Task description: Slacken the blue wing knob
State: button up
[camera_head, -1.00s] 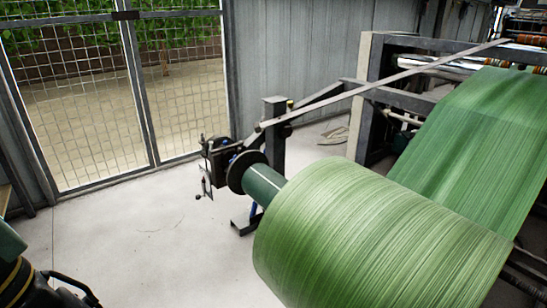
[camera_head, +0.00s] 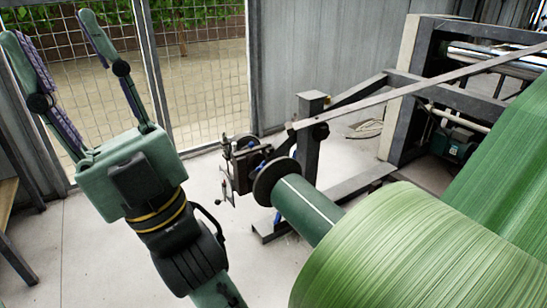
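A small blue part (camera_head: 277,218) shows low on the roll stand, below the green core tube (camera_head: 306,208); it is too small to tell whether it is the wing knob. The dark brake assembly (camera_head: 240,165) with its disc sits at the tube's left end, and no clear wing shape can be made out on it. My gripper (camera_head: 52,30) is raised at the left of the view, its two long fingers pointing up and spread wide. It is open and empty, well apart from the stand.
A large roll of green woven material (camera_head: 410,250) fills the lower right. A flat metal bar (camera_head: 420,85) slants from the post up to the machine frame (camera_head: 402,90). A wire mesh gate (camera_head: 205,90) stands behind. Pale floor (camera_head: 90,250) is open at the lower left.

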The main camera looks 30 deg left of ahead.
aim_at(263, 163)
jog(key=i+j, duration=0.15)
jog(key=j, duration=0.2)
jog(key=i+j, duration=0.15)
jog(key=j, duration=0.2)
jog(key=i+j+z, duration=0.1)
jog(key=j, duration=0.25)
jog(key=i+j, duration=0.2)
jog(key=j, duration=0.15)
jog(key=i+j, duration=0.1)
jog(key=j, duration=0.25)
jog(key=i+j, duration=0.15)
jog(key=j, duration=0.2)
jog(key=z, duration=0.05)
